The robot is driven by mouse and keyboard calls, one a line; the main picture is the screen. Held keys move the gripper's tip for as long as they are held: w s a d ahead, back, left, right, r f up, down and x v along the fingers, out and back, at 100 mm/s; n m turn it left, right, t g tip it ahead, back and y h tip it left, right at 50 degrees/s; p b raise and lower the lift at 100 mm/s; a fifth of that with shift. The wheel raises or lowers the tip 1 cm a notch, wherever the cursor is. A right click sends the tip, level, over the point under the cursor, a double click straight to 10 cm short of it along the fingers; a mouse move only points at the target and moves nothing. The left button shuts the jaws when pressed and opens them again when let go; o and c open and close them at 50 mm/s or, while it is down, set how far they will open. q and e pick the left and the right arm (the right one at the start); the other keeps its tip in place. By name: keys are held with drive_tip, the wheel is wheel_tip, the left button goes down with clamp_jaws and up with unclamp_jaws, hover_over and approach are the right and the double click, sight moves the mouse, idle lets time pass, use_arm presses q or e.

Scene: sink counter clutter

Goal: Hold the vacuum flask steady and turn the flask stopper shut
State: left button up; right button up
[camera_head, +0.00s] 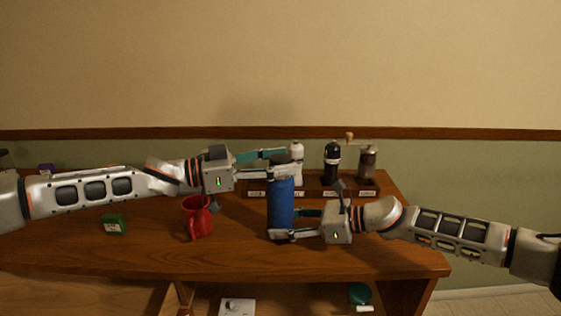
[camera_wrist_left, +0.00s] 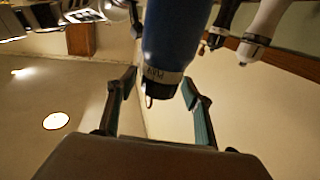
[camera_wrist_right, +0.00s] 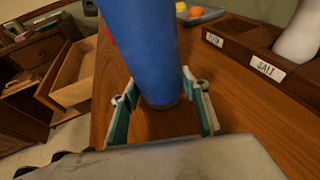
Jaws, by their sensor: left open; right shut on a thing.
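The blue vacuum flask (camera_head: 281,208) stands upright near the middle of the wooden counter. My right gripper (camera_head: 283,223) is shut on its lower body from the right; the right wrist view shows the flask (camera_wrist_right: 145,50) between its fingers. The dark flask stopper with a grey band is at the flask's top, and in the left wrist view the stopper (camera_wrist_left: 160,86) appears upside down. My left gripper (camera_wrist_left: 161,82) is open, with one finger on each side of the stopper and visible gaps. In the head view its fingers partly hide the stopper.
A red mug (camera_head: 197,217) and a green box (camera_head: 115,225) stand to the left. Behind the flask, a labelled dark rack (camera_head: 312,191) holds a white shaker (camera_head: 296,150), a black mill (camera_head: 331,160) and a grinder (camera_head: 368,160). The counter's front is clear.

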use_arm(q)
drive_tip(key=shift+d, duration=0.15)
drive_tip(key=shift+c, duration=0.4)
drive_tip(key=c, duration=1.1)
drive_tip(key=shift+o, duration=0.2)
drive_tip(key=shift+n+t, duration=0.3)
drive_tip(key=shift+t, duration=0.1)
drive_tip(key=shift+s+d+n+t+y, duration=0.2)
drive_tip(key=shift+n+t+y, duration=0.85)
drive_tip(key=shift+t, duration=0.45)
drive_tip(key=shift+s+d+n+t+y, duration=0.1)
drive_tip(key=shift+d+n+t+y, duration=0.1)
drive_tip(key=shift+n+t+y, duration=0.9)
drive_tip(key=shift+w+a+n+t+y, duration=0.1)
drive_tip(key=shift+n+t+y, duration=0.4)
drive_tip(key=shift+t, duration=0.25)
drive_tip(key=shift+w+a+n+t+y, duration=0.1)
drive_tip(key=shift+n+t+y, duration=0.25)
drive_tip(key=shift+n+t, duration=0.3)
drive_tip(key=shift+w+a+t+y, duration=0.15)
drive_tip(key=shift+a+t+y, duration=0.1)
drive_tip(key=shift+t+y, duration=0.15)
